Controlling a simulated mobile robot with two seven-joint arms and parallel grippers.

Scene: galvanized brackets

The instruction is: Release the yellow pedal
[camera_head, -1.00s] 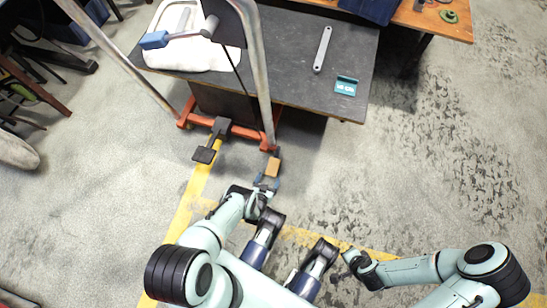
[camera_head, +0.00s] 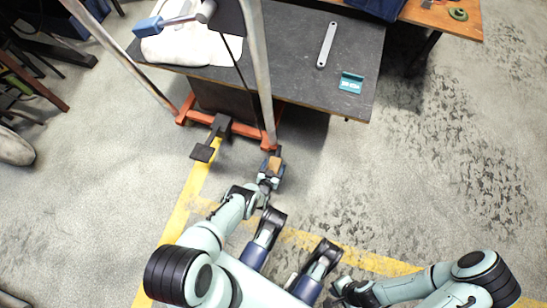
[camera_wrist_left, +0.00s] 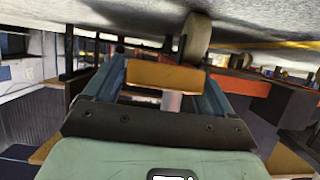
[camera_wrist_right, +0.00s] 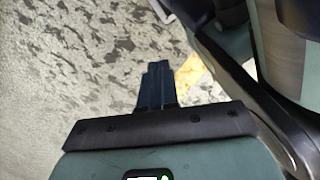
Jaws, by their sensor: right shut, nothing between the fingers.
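The yellow pedal (camera_head: 275,164), an orange-tan block, is low by the front right foot of the orange-based lift. My left gripper (camera_head: 272,173) is at it, with blue fingers on both sides. In the left wrist view the pedal (camera_wrist_left: 165,76) spans the gap between the fingers (camera_wrist_left: 160,82). Whether they press on its ends cannot be told. My right gripper (camera_head: 335,291) is low in the head view, well away from the pedal. In the right wrist view its fingers (camera_wrist_right: 156,85) are together and empty.
A black pedal (camera_head: 203,152) sits left of the yellow one. The lift's orange base (camera_head: 243,130) and grey posts (camera_head: 262,75) stand close ahead. A dark table (camera_head: 290,50) behind holds a wrench (camera_head: 326,45) and a teal bracket (camera_head: 351,82). Floor at the right is clear.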

